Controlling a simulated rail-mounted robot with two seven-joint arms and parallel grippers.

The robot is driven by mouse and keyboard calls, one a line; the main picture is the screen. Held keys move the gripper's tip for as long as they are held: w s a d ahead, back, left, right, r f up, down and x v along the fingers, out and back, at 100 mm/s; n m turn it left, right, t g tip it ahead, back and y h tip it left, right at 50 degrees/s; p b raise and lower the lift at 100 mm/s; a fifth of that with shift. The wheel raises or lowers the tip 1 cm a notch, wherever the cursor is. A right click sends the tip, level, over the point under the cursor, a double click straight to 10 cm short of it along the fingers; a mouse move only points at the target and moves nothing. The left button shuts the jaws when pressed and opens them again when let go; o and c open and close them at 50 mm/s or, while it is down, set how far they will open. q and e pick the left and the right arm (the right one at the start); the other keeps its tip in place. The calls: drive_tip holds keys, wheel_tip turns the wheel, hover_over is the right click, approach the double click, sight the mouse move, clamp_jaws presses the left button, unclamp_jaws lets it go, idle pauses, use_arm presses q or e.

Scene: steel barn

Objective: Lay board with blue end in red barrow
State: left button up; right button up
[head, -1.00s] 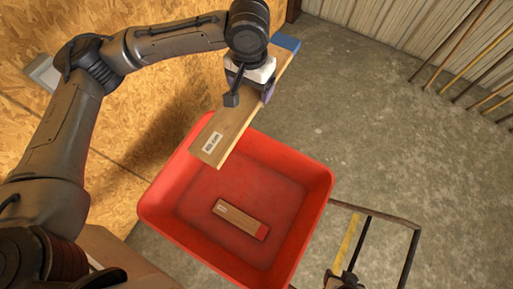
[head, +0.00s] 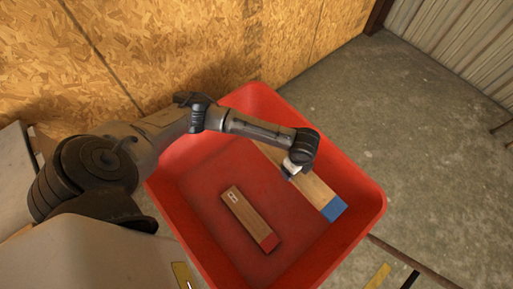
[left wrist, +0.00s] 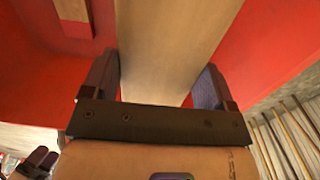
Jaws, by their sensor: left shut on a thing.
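The board with the blue end (head: 314,188) is within the rim of the red barrow (head: 215,190), along its right side, blue end toward the lower right. My left gripper (head: 291,169) is shut on it around the middle, and my arm hides part of it. In the left wrist view the board (left wrist: 168,50) runs between the two fingers of the left gripper (left wrist: 155,82). I cannot tell whether the board touches the barrow floor. Small dark purple fingers, apparently my right gripper (left wrist: 38,162), show at the lower left of the wrist view, too small to read.
A shorter board with a red end (head: 245,215) lies on the barrow floor, left of the held board, with a gap between. A chipboard wall (head: 200,45) stands behind the barrow. Open concrete floor (head: 410,130) lies to the right.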

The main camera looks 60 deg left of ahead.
use_arm(q)
drive_tip(key=s+a+f+m+b, duration=0.1)
drive_tip(key=s+f+m+b, duration=0.15)
drive_tip(key=f, duration=0.45)
drive_tip(key=s+a+f+m+b, duration=0.1)
drive_tip(key=s+f+m+b, duration=0.15)
drive_tip(key=f, duration=0.45)
drive_tip(key=b, duration=0.4)
hover_over(275, 191)
wheel_tip(275, 191, down, 6)
drive_tip(key=shift+r, duration=0.2)
wheel_tip(275, 191, down, 4)
drive_tip(key=b, duration=0.2)
drive_tip(key=shift+b, duration=0.3)
drive_tip(key=shift+r, duration=0.1)
use_arm(e)
wheel_tip(275, 191, down, 13)
drive_tip(key=shift+s, duration=0.1)
drive_tip(key=shift+d, duration=0.1)
use_arm(q)
drive_tip(key=o, duration=1)
drive_tip(key=shift+f, duration=0.2)
drive_tip(key=shift+r, duration=0.1)
